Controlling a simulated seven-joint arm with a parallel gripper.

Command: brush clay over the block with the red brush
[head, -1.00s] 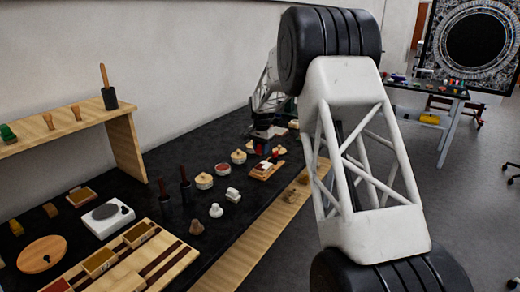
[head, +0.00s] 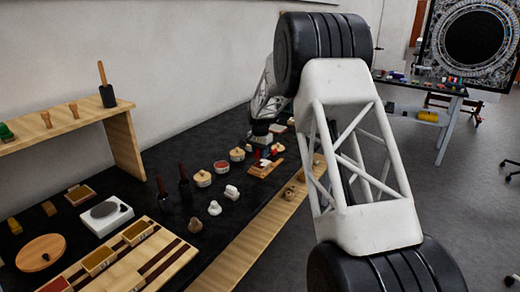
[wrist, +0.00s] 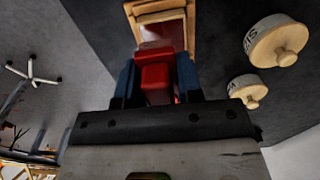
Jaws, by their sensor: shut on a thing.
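In the wrist view my gripper (wrist: 157,82) has its two blue-sided fingers shut on a red thing, which I take to be the red brush (wrist: 156,76). Its bristle end is hidden or too dark to make out. Beyond the fingertips lies a wooden tray (wrist: 131,10) with a reddish-brown block surface (wrist: 163,30) inside it. The brush overlaps the near part of that surface; I cannot tell whether they touch. In the head view my gripper is small, at the far part of the bench, near the wooden tray (head: 262,171). No clay is clearly distinguishable.
Two round lidded pots (wrist: 278,42) (wrist: 248,90) stand right of the tray in the wrist view. On the black bench are more pots (head: 203,179), dark bottles (head: 184,187), a white scale (head: 106,216) and a wooden compartment box (head: 139,233). A wooden shelf (head: 62,125) stands at left.

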